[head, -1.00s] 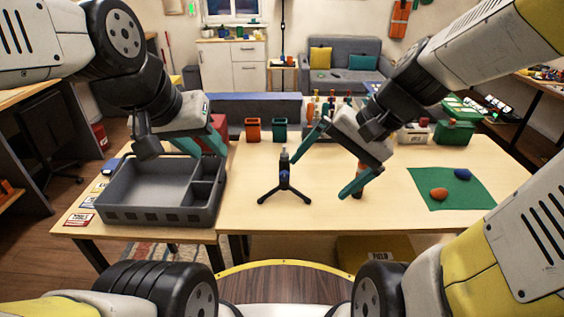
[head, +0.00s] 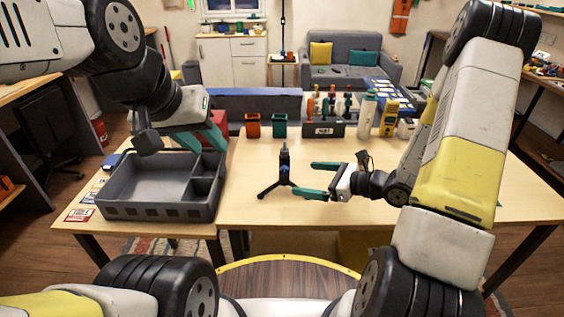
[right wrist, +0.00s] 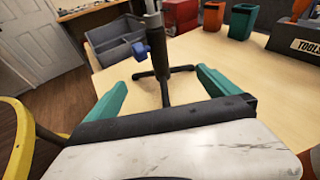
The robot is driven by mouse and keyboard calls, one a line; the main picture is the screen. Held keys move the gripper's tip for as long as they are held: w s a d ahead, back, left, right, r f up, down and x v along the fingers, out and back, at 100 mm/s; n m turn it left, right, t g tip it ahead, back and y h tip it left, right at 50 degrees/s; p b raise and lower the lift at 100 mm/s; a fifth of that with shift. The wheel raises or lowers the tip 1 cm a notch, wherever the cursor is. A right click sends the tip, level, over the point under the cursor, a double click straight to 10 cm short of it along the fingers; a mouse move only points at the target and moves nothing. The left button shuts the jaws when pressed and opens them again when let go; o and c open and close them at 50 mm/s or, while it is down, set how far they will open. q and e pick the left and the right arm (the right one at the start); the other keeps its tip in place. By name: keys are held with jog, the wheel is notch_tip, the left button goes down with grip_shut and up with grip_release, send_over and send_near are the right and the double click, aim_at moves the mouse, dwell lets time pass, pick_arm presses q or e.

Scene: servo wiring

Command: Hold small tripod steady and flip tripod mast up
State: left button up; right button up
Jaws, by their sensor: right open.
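The small black tripod (head: 284,172) stands on the wooden table with legs spread, its mast pointing up and a blue knob on it. It also shows in the right wrist view (right wrist: 166,85), where the mast's top is cut off. My right gripper (head: 308,179) is open beside the tripod, on its right in the head view, with fingertips pointing at it. In the right wrist view the tripod appears between the two teal fingers, ahead of them and not gripped. My left gripper (head: 206,147) is over the grey tray's back edge, its teal fingers apart and empty.
The grey compartment tray (head: 150,212) is left of the tripod. Orange (head: 252,125) and teal (head: 280,126) bins and a tool holder (head: 323,130) stand behind. A white bottle (head: 367,113) is further right. The table in front of the tripod is clear.

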aim_at(288, 178)
jog(key=shift+w+d+f+m+t, duration=0.25)
jog(key=shift+f+m, duration=0.1)
jog(key=shift+f, duration=0.15)
jog(key=shift+w+d+f+m+t, duration=0.15)
jog(key=shift+d+f+m, duration=0.15)
jog(key=shift+f, duration=0.2)
jog(key=shift+w+a+f, duration=0.1)
jog(key=shift+a+f, duration=0.05)
jog(key=shift+x, duration=4.8)
jog(key=shift+f, duration=0.15)
jog(key=c, duration=2)
